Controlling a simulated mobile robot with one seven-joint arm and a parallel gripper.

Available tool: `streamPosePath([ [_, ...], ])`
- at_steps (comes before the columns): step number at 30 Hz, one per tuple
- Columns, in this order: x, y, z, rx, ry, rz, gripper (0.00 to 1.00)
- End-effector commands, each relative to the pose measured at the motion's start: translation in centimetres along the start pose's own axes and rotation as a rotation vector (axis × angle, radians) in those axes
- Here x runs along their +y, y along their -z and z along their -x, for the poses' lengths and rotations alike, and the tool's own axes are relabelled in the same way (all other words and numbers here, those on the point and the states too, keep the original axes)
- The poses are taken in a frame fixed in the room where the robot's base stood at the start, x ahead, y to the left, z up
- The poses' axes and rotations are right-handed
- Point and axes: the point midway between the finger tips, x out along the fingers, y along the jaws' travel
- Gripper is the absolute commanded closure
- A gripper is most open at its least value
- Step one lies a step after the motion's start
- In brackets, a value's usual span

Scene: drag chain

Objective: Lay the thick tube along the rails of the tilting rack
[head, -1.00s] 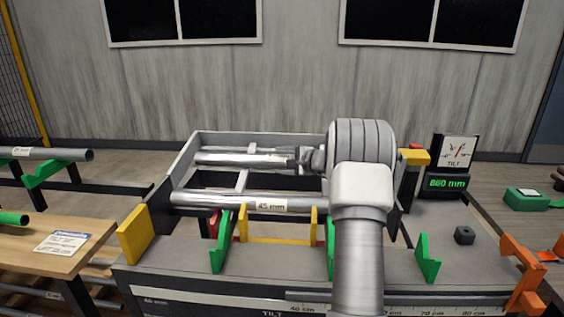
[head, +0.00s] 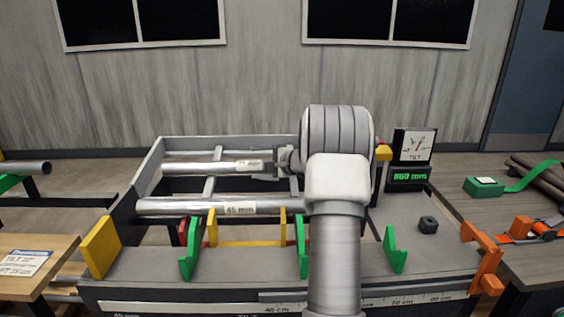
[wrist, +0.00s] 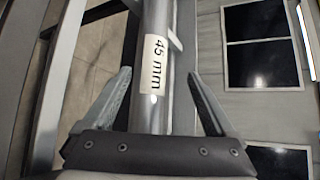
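The tilting rack (head: 128,222) fills the middle of the head view. A shiny tube labelled 45 mm (head: 180,206) lies lengthwise across its front part, behind the green brackets. A second shiny labelled tube (head: 200,169) lies parallel farther back; its right end is hidden by my arm. My gripper (head: 272,168) is at this back tube, beside its label. In the wrist view a tube labelled 45 mm (wrist: 154,110) runs between the two fingers of my gripper (wrist: 158,74), with gaps on both sides. The fingers are apart. I cannot tell by sight which tube is thicker.
Green brackets (head: 190,250) and a yellow end plate (head: 101,248) stand up at the rack's front. A tilt dial (head: 414,146) sits above an 860 mm display. A small dark block (head: 428,225) and orange clamp (head: 483,258) are at right. A wooden table (head: 40,275) is at left.

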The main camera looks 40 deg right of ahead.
Motion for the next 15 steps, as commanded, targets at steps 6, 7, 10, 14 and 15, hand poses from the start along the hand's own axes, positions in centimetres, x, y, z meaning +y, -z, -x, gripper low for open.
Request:
streamPosePath([
  [6,-0.2,0.0,5.8,0.004,0.001,-0.001,0.10],
  [7,-0.3,0.0,6.5,0.003,0.002,0.000,0.10],
  [10,-0.2,0.0,8.7,0.003,0.001,0.001,0.10],
  [14,-0.2,-0.1,10.9,0.001,0.002,0.000,0.10],
  [15,-0.1,0.0,11.4,0.001,0.001,0.000,0.10],
])
